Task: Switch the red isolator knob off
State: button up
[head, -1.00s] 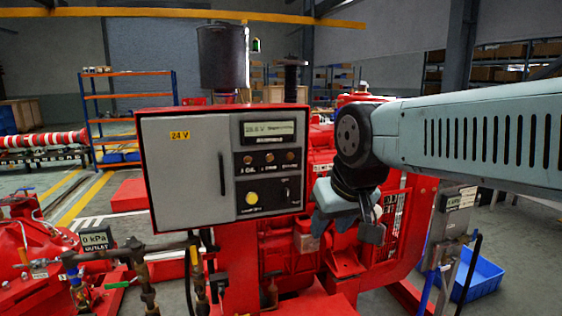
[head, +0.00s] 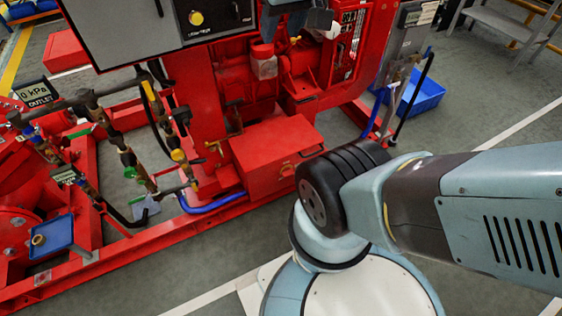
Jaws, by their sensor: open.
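A low red box (head: 270,155) stands on the red skid in front of the engine. A small round fitting (head: 287,168) shows on its front face; it is red and may be the isolator knob, but it is too small to tell how it is turned.
The grey control panel (head: 120,35) is cut off at top left. Pipes with valves (head: 125,155) stand left of the box, with a blue hose (head: 212,203) on the floor side. A blue crate (head: 425,95) lies at right. My arm fills the lower right.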

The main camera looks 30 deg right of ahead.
aim_at(287, 171)
jog(key=u, duration=2.5)
jog(key=i, duration=0.1)
jog(key=z, duration=4.15)
jog(key=k, duration=1.6)
jog(key=u, duration=1.05)
jog(key=i, duration=1)
jog(key=z, duration=0.05)
